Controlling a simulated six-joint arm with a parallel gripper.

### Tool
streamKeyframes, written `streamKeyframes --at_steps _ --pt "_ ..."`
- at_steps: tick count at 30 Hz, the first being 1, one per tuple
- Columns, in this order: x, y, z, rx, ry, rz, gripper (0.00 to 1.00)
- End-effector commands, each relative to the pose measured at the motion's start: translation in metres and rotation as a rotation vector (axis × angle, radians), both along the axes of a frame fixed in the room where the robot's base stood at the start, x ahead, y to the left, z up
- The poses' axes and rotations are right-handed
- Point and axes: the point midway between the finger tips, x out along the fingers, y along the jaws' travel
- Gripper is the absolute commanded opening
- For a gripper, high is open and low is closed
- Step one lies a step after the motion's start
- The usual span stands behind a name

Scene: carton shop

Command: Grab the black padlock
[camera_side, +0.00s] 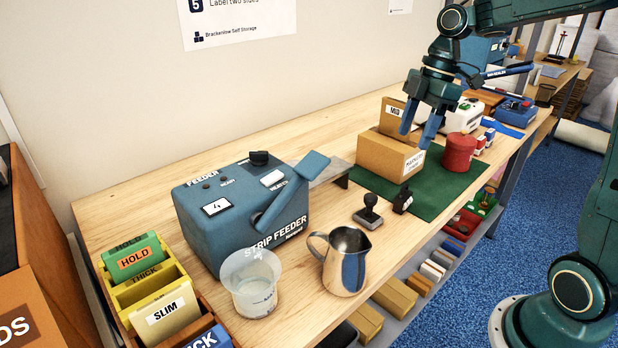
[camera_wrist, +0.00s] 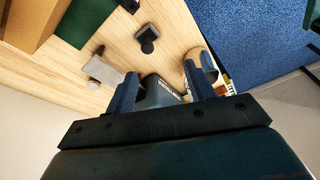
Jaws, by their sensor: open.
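The black padlock (camera_side: 403,201) stands at the near edge of the green mat (camera_side: 440,195), to the right of a dark hand stamp (camera_side: 369,214). In the wrist view a small dark thing at the top edge, beside the mat (camera_wrist: 84,22), looks like the padlock (camera_wrist: 130,5), mostly cut off. My gripper (camera_side: 420,124) is open and empty, fingers pointing down, over the cardboard boxes and above and behind the padlock. In the wrist view its blue fingers (camera_wrist: 162,78) stand apart with nothing held between them.
Cardboard boxes (camera_side: 388,157) and a red canister (camera_side: 458,152) stand on the mat. A steel pitcher (camera_side: 345,262), a clear cup (camera_side: 250,283) and a blue strip feeder (camera_side: 215,225) stand to the left. Bare wood lies around the stamp.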

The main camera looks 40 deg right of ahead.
Motion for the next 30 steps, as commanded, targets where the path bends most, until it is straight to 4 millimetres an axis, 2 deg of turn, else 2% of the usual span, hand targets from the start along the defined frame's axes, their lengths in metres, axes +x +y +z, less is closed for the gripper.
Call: streamKeyframes --at_steps 7,15,21,30 --pt "0.021 -0.049 -0.032 0.061 0.003 0.237 0.54" --pt "0.029 -0.093 -0.065 0.124 -0.024 0.453 0.54" --pt "0.029 -0.105 -0.075 0.144 -0.039 0.518 0.54" --pt "0.029 -0.104 -0.078 0.146 -0.040 0.523 0.54"
